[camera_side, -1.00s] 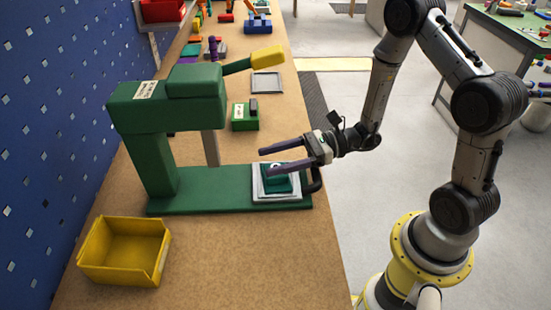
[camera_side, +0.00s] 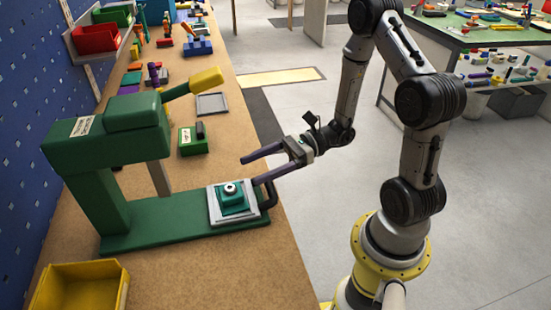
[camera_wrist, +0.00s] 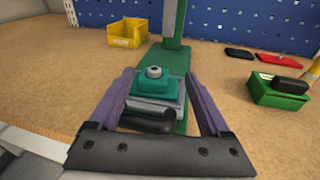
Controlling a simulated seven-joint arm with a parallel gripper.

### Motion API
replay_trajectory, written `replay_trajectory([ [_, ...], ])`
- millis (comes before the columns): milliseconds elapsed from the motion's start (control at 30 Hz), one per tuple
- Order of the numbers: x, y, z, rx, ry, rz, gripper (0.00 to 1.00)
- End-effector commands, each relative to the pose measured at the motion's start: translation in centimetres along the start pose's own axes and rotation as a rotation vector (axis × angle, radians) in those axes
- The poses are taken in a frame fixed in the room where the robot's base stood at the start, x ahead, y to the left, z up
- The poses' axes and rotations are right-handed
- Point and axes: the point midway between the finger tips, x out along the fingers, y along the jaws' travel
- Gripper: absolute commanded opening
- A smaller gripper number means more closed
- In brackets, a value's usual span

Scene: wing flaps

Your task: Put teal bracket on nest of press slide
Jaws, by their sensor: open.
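The teal bracket (camera_side: 231,198) sits on the grey nest plate (camera_side: 214,213) of the press slide, near the front end of the green press base (camera_side: 160,222). A pale round piece shows on top of the bracket. In the wrist view the bracket (camera_wrist: 152,81) lies ahead of and between the fingers. My gripper (camera_side: 263,168) is open and empty. It is at the right of the nest, apart from the bracket in the side view. The bracket's underside is hidden.
The green press head (camera_side: 105,140) with its yellow-handled lever (camera_side: 205,79) stands left of the nest. A dark slide handle (camera_side: 268,195) sticks out by the bench edge. A yellow bin (camera_side: 80,288) and a green box (camera_side: 193,141) stand either side. Bench at the front is clear.

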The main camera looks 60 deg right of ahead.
Motion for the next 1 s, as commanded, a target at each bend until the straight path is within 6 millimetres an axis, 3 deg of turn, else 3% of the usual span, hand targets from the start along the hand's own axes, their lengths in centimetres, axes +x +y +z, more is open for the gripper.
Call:
replay_trajectory([
  [100, -1.9, -0.1, 0.0, -0.001, 0.0, -0.005, 0.81],
  [300, -3.8, -0.1, 0.1, -0.002, 0.0, -0.001, 0.81],
  [467, -4.1, 0.6, 0.4, -0.034, 0.02, 0.036, 0.81],
  [567, -3.4, 2.8, 1.4, -0.147, 0.092, 0.157, 0.81],
  [667, -2.8, 6.5, 2.6, -0.357, 0.223, 0.361, 0.81],
  [800, -4.1, 11.3, 3.3, -0.754, 0.448, 0.67, 0.81],
  [900, -6.0, 13.0, 3.7, -1.063, 0.606, 0.85, 0.81],
  [1000, -8.1, 13.3, 4.7, -1.388, 0.758, 0.98, 0.81],
])
